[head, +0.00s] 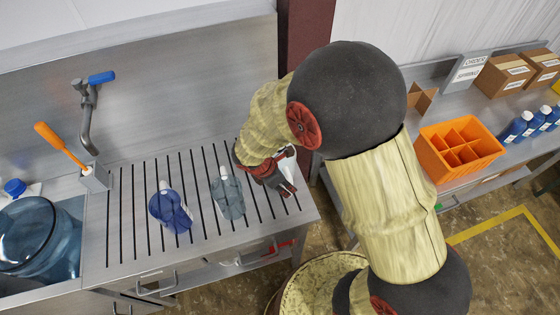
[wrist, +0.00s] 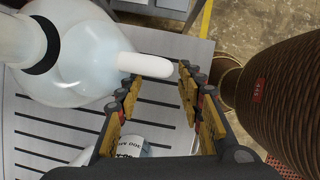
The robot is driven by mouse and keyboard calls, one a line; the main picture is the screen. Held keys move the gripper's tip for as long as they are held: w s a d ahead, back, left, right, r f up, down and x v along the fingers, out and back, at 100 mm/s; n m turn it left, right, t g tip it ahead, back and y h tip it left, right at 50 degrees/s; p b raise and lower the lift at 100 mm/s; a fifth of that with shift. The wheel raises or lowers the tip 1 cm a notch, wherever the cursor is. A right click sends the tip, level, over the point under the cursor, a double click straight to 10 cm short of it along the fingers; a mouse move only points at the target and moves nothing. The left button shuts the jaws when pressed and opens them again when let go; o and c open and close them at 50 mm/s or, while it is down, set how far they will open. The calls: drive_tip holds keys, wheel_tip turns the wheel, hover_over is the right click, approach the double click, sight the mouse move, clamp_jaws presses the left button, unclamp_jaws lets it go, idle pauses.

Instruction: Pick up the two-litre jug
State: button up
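A pale, translucent jug (wrist: 75,75) with a dark collar and a white handle (wrist: 146,66) fills the upper left of the wrist view. My gripper (wrist: 155,85) is open, and the end of the handle reaches between its fingertips, with a gap to the right finger. In the head view my gripper (head: 272,172) is low over the right end of the slotted draining board (head: 135,240); a small white part (head: 287,170) shows beside it, the rest hidden. No size marking is readable on the jug.
A blue item (head: 170,210) and a grey one (head: 228,195) stand on the board. A label with partly readable print (wrist: 130,147) shows under my fingers. A large blue bottle (head: 40,235) sits in the sink. An orange divided crate (head: 458,150) is on the right bench.

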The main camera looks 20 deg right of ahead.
drive_tip(key=x, duration=0.6)
drive_tip(key=shift+s+b, duration=0.3)
drive_tip(key=shift+b, duration=0.1)
drive_tip(key=shift+c, duration=1.3)
clamp_jaws()
drive_tip(key=shift+w, duration=0.1)
